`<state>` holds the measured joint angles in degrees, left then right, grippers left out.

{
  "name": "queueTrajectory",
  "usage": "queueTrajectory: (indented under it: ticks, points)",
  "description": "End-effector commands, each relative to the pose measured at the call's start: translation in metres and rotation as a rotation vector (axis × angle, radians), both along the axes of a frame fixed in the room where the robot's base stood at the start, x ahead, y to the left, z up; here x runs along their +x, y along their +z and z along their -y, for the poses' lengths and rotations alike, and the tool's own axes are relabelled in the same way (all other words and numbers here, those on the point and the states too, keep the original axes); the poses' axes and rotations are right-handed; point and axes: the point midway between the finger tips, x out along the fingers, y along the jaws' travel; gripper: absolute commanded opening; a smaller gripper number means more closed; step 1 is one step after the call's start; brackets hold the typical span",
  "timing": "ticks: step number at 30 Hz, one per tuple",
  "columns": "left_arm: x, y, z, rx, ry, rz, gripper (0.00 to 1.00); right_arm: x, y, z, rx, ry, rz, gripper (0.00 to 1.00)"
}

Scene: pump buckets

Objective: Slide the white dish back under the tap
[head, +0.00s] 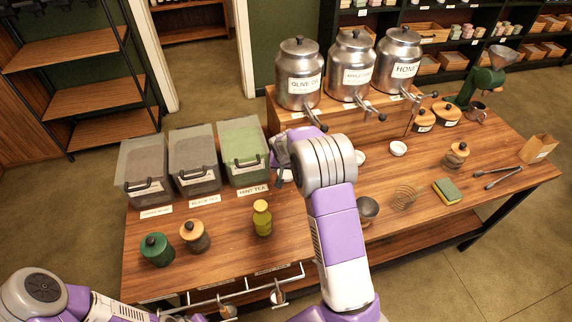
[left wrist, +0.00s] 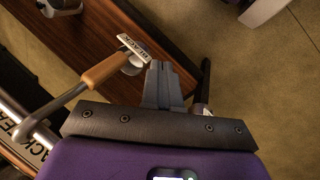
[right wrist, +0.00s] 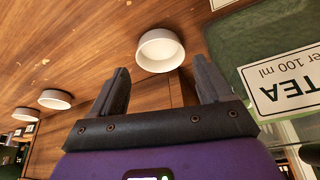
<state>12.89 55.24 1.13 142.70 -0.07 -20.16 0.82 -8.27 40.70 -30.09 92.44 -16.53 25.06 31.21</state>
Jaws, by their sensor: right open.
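A round white dish (right wrist: 160,50) stands on the wooden counter just beyond my right fingertips in the right wrist view. In the head view my right gripper and forearm hide most of it. My right gripper (right wrist: 163,78) is open and empty, its fingers apart on the near side of the dish. In the head view it is by the mint tea bin, left of the olive oil tap (head: 318,124). Two more white dishes (head: 398,148) (head: 360,157) sit to the right. My left gripper (left wrist: 165,84) is shut and empty near the counter's front edge, beside a hanging wooden-handled scoop (left wrist: 105,70).
The mint tea bin (head: 240,138) stands close to my right gripper. Steel canisters (head: 300,88) with taps stand on a wooden riser behind.

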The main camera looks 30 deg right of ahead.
Motion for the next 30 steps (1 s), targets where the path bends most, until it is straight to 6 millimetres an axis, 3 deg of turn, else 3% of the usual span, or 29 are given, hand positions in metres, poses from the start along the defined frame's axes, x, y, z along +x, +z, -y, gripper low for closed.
queueTrajectory:
  ticks: [3, 9, 22, 30]
  points:
    - [0.0, -0.005, 0.0, 0.0, 0.0, 0.0, 0.0, 0.007, -0.022, 0.005, 0.0, 0.0, -0.002, 0.79]
    - [0.0, -0.008, 0.0, 0.0, 0.0, 0.0, 0.0, 0.015, -0.042, 0.009, -0.001, 0.0, 0.001, 0.79]
    - [0.0, -0.008, 0.0, 0.0, 0.0, 0.0, 0.0, 0.017, -0.048, 0.011, 0.0, 0.0, 0.001, 0.79]
    - [0.0, -0.008, 0.0, 0.0, 0.0, 0.0, 0.0, 0.017, -0.047, 0.011, 0.0, 0.0, 0.001, 0.37]
